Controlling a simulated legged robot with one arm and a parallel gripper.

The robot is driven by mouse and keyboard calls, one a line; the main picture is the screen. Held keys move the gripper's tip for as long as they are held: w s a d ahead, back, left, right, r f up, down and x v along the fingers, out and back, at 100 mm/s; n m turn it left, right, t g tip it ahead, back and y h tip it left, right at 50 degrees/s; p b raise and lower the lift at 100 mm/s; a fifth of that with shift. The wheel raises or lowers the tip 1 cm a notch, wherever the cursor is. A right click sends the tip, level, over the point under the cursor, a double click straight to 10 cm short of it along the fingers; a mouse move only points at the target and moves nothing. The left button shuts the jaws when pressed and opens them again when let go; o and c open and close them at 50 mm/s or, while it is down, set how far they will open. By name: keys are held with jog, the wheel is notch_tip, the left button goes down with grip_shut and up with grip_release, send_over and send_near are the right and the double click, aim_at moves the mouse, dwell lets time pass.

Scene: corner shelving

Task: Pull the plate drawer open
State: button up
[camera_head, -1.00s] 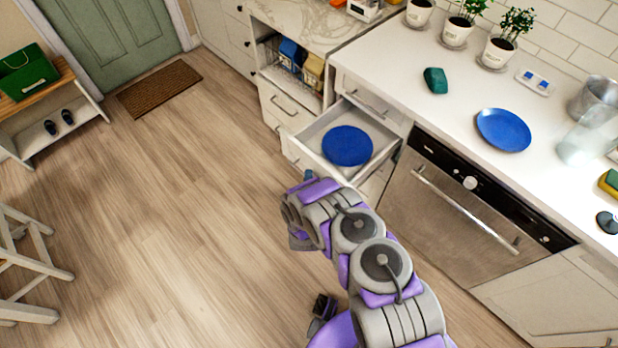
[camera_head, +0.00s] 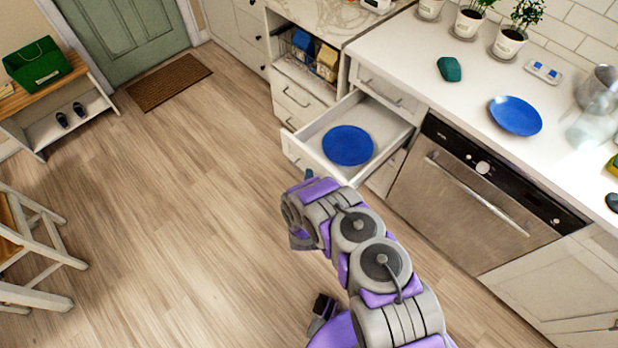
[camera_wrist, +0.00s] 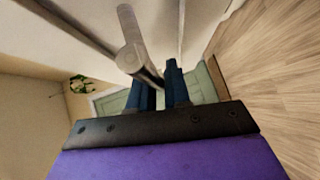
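The plate drawer (camera_head: 318,160) is a white drawer pulled well out of the cabinet, left of the dishwasher. A blue plate (camera_head: 348,145) lies inside it. My gripper (camera_head: 309,175) is at the drawer's front face, largely hidden behind my arm in the head view. In the wrist view my gripper (camera_wrist: 160,88) has its two dark blue fingers close around the far part of a grey metal bar handle (camera_wrist: 130,52), with a narrow gap between them. The exact contact is partly hidden.
A dishwasher (camera_head: 470,200) is right of the drawer. Above it, the counter (camera_head: 425,75) holds another blue plate (camera_head: 516,115) and potted plants. A wooden stool (camera_head: 35,240) stands at far left. The floor (camera_head: 180,210) left of my arm is clear.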

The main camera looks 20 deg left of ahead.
jog(key=o, duration=0.3)
jog(key=shift+a+f, duration=0.15)
jog(key=shift+a, duration=0.3)
jog(key=shift+o, duration=0.2)
jog(key=shift+s+d, duration=0.1)
jog(key=shift+d, duration=0.2)
jog(key=p+v, duration=0.5)
jog(key=v, duration=1.2)
jog(key=shift+a+p, duration=0.2)
jog(key=shift+p, duration=0.1)
jog(key=shift+f, duration=0.1)
